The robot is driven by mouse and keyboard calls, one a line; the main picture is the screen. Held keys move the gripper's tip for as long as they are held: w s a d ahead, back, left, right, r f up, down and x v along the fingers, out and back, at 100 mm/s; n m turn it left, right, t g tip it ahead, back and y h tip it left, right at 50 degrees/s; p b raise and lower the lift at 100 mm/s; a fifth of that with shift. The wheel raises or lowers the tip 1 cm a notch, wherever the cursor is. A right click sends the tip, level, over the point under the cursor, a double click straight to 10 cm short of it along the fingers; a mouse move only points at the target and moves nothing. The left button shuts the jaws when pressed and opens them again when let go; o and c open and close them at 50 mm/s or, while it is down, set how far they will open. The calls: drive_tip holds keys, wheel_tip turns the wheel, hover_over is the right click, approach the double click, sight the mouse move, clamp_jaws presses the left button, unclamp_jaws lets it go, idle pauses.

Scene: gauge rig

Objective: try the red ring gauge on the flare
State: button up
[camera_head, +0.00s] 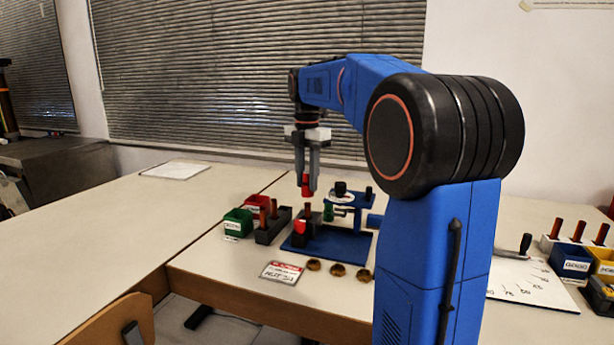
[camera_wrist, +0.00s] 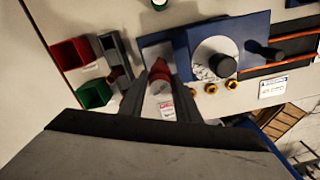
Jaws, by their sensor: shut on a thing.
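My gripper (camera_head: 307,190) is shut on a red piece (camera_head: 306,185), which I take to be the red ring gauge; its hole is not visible. My gripper (camera_wrist: 160,98) also shows in the wrist view, with the red piece (camera_wrist: 158,70) between its fingers. In the head view it hangs just above an upright copper-brown tube (camera_head: 308,209), with a small apparent gap. The tube stands by a dark block with a red face (camera_head: 300,227) on a blue rig base (camera_head: 326,246). The flare at the tube's top is too small to make out.
A green bin (camera_head: 238,223), a red bin (camera_head: 257,200) and a dark holder with copper pins (camera_head: 270,232) stand left of the rig. A blue raised plate with a black knob (camera_head: 340,187) is close right. A card (camera_head: 282,272) and brass pieces (camera_head: 338,269) lie in front.

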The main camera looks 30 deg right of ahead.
sight(307, 173)
drive_tip(key=shift+f, duration=1.05)
drive_tip(key=shift+f, duration=0.3)
idle(1.6)
drive_tip(key=shift+r, duration=3)
